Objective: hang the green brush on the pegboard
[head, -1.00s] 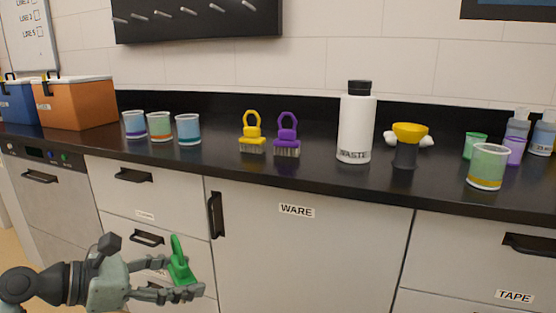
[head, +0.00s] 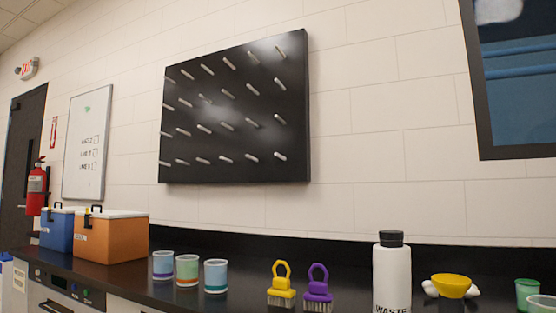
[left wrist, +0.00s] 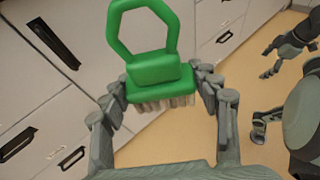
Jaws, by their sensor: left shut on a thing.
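The green brush (left wrist: 152,72) has a loop handle and pale bristles. My left gripper (left wrist: 160,88) is shut on its block, with the loop pointing up and away in the left wrist view. The black pegboard (head: 291,98) hangs on the tiled wall in the head view, with rows of bare metal pegs. The brush and my left gripper are outside the head view. My right gripper (left wrist: 267,62) shows at the upper right of the left wrist view, its fingers apart and empty.
A yellow brush (head: 281,294) and a purple brush (head: 318,294) stand on the black counter below the pegboard. Several cups, an orange cooler (head: 110,240), a blue cooler (head: 57,232) and a white waste bottle (head: 391,275) stand there too. The wall around the pegboard is clear.

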